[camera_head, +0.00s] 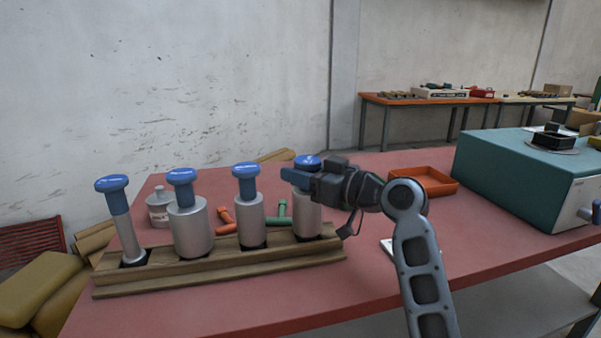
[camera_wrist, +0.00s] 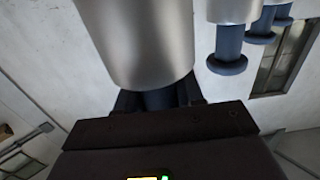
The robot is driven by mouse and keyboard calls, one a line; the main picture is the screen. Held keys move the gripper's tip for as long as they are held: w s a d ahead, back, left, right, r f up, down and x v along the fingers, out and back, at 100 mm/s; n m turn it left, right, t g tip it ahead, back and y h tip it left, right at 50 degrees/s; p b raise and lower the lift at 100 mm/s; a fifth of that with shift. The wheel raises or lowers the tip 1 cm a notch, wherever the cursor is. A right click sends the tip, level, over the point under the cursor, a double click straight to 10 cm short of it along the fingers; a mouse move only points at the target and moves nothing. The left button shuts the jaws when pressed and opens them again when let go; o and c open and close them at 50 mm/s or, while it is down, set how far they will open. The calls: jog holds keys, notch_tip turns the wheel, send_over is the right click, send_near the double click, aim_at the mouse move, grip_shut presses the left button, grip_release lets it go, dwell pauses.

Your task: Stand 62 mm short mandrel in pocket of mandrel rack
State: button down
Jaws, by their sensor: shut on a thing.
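The mandrel at the right end of the rack is a grey metal cylinder (camera_head: 306,222) with a blue neck and knob (camera_head: 307,161). My gripper (camera_head: 298,178) is shut on its blue neck, just under the knob. In the wrist view the metal body (camera_wrist: 140,40) fills the upper middle, with its neck between my jaws (camera_wrist: 158,98). The mandrel looks upright over the rightmost pocket of the wooden mandrel rack (camera_head: 225,270). Its lower end is at the rack's top; I cannot tell how deep it sits.
Three other blue-knobbed mandrels stand in the rack: a thin one (camera_head: 124,235), a wide one (camera_head: 190,230) and a medium one (camera_head: 250,220). Behind are a white jar (camera_head: 159,210), orange (camera_head: 226,220) and green (camera_head: 280,213) tools. An orange tray (camera_head: 432,183) and teal machine (camera_head: 515,175) stand right.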

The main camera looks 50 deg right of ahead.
jog(key=c, duration=0.6)
grip_release()
jog(key=shift+c, duration=0.2)
jog(key=s, duration=0.7)
jog(key=shift+s+d, duration=0.35)
jog(key=shift+s, duration=0.05)
jog(key=shift+f, duration=0.1)
